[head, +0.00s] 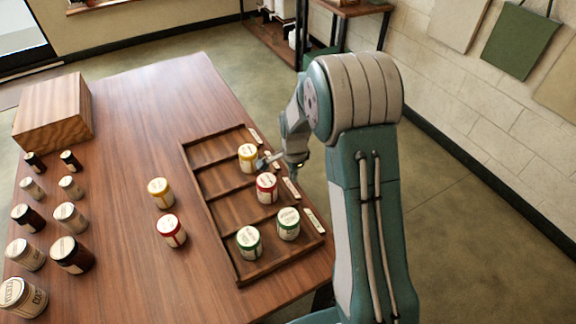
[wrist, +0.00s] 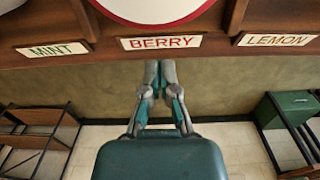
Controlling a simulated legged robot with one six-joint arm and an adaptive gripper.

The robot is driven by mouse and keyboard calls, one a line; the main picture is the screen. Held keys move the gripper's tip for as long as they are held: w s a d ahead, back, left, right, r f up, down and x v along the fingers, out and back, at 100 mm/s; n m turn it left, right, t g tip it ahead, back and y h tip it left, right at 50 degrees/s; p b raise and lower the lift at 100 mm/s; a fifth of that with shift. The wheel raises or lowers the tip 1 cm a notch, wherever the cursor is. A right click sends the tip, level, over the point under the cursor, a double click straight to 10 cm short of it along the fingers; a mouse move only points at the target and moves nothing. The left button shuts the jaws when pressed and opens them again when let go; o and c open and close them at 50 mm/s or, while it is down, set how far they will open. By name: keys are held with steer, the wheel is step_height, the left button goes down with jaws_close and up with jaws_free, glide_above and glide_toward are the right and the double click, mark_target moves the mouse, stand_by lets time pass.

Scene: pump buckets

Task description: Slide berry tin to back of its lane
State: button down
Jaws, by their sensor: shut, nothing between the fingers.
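The berry tin (head: 266,188), white with a red lid, stands upright in its lane of the wooden rack (head: 229,273), near the labelled end. The lane behind it, to its left, is empty. In the wrist view only part of the tin's round top (wrist: 155,8) shows at the upper edge, above the BERRY label (wrist: 160,43). My gripper (head: 263,163) is shut and empty. In the head view it appears between the yellow tin (head: 247,157) and the berry tin. In the wrist view my fingertips (wrist: 160,68) point toward the BERRY label; contact with the tin is not visible.
Two green-lidded tins (head: 249,242) stand in the neighbouring lane. Low dividers separate the lanes. A yellow tin (head: 160,192) and a red tin (head: 171,230) stand on the table left of the rack. Several jars (head: 70,217) and a wooden box (head: 53,110) are farther left.

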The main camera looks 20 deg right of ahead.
mark_target(251, 205)
steer(key=shift+d+f, duration=0.2)
steer(key=shift+f, duration=0.3)
steer(key=shift+d+f, duration=0.2)
steer(key=shift+f, duration=0.3)
steer(key=a, duration=0.5)
steer(key=shift+s+a+r, duration=0.1)
steer(key=shift+s+a, duration=0.2)
steer(key=shift+s, duration=0.1)
steer(key=shift+d, duration=0.5)
steer(key=a, duration=0.3)
steer(key=s+a, duration=0.1)
steer(key=a, duration=0.3)
steer(key=s+a, duration=0.1)
steer(key=a, duration=0.2)
steer(key=shift+a, duration=0.35)
steer(key=shift+d, duration=0.4)
